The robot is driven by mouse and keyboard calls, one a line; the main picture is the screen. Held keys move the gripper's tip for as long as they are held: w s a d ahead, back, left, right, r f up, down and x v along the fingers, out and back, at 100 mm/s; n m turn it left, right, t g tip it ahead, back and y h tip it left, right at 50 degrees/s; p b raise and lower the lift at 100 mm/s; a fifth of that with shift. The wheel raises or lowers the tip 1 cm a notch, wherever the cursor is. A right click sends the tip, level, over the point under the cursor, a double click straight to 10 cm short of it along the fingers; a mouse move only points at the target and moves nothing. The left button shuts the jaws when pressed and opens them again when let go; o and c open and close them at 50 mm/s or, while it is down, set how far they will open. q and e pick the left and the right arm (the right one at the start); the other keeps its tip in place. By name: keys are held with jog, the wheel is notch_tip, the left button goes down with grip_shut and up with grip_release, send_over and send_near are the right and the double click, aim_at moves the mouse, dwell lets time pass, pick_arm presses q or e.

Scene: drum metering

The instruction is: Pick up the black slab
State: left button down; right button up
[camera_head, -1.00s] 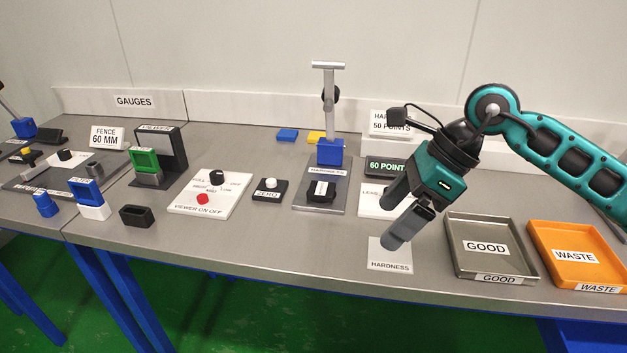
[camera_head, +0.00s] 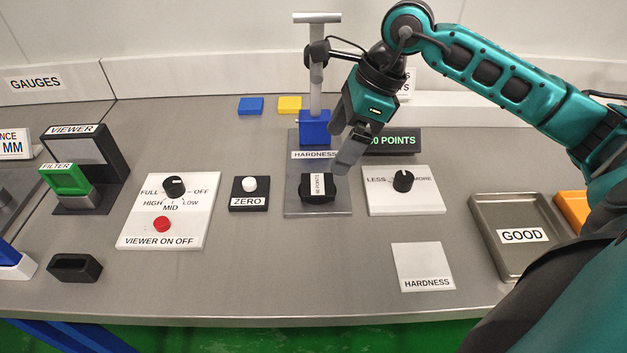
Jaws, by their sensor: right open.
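My right gripper (camera_head: 346,158) comes in from the upper right and points down. Its fingertips are just above and to the right of the slab, apart from it as far as I can see. It is open, with nothing visible in it. The gripper hides part of the stand and of the display behind it. My left gripper is not in view.
The stand's T-topped post (camera_head: 316,80) rises close left of my right gripper. A dial panel (camera_head: 404,199) is right of the slab, and a zero button box (camera_head: 249,199) left. A white "HARDNESS" card (camera_head: 423,258) and a GOOD tray (camera_head: 487,203) lie to the right.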

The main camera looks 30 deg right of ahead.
aim_at(314, 184)
jog(key=x, duration=0.9)
jog(key=shift+a+f, duration=0.1)
jog(key=shift+c, duration=0.2)
jog(key=c, duration=1.2)
